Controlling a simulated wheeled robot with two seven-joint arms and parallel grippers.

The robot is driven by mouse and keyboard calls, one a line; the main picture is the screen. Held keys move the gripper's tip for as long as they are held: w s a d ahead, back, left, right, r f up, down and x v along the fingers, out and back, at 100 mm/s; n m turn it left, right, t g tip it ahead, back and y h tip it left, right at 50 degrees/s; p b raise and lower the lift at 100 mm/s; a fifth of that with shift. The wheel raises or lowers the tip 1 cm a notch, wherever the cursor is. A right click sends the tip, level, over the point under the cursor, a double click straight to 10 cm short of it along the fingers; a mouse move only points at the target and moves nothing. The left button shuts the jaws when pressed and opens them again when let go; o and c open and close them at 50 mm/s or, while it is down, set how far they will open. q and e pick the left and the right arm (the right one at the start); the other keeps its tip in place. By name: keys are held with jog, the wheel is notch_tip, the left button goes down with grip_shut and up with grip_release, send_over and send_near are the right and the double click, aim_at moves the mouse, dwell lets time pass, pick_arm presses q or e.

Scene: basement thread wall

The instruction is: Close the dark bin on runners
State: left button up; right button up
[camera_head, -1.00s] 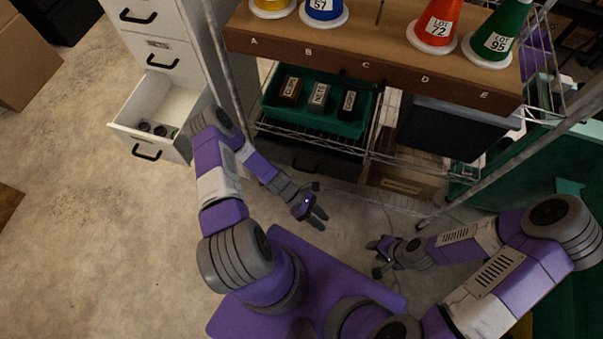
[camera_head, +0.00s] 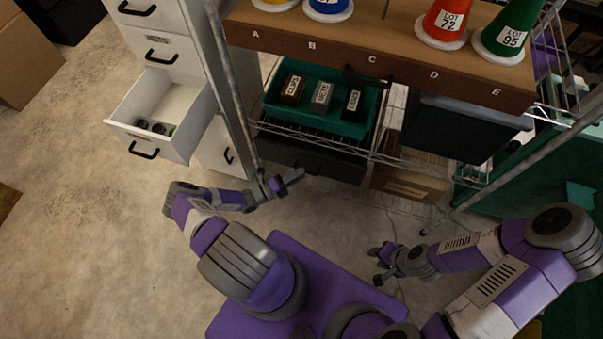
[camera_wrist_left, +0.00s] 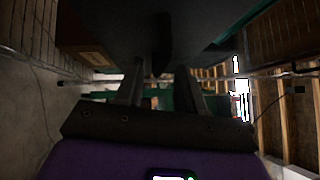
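A dark bin (camera_head: 335,164) with a black handle sits low in the wire rack, under the green tray. I cannot tell how far it stands out. In the left wrist view a broad dark surface (camera_wrist_left: 205,32), apparently this bin, fills the top. My left gripper (camera_head: 284,181) is just in front of the bin, near its handle. It is open; its two fingers (camera_wrist_left: 158,88) are apart in the left wrist view, with a dark handle-like piece between or beyond them. Contact cannot be told. My right gripper (camera_head: 376,264) is open and empty above the floor, further right.
A second dark bin (camera_head: 465,127) hangs under the board at right. The green tray (camera_head: 345,128) holds several labelled blocks. A white cabinet (camera_head: 203,70) at left has an open drawer (camera_head: 128,122). A rack post (camera_head: 240,100) stands beside my left arm. Cones stand on the board (camera_head: 390,62).

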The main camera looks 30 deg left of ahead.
pick_arm(q)
jog(key=shift+x, duration=0.85)
grip_shut()
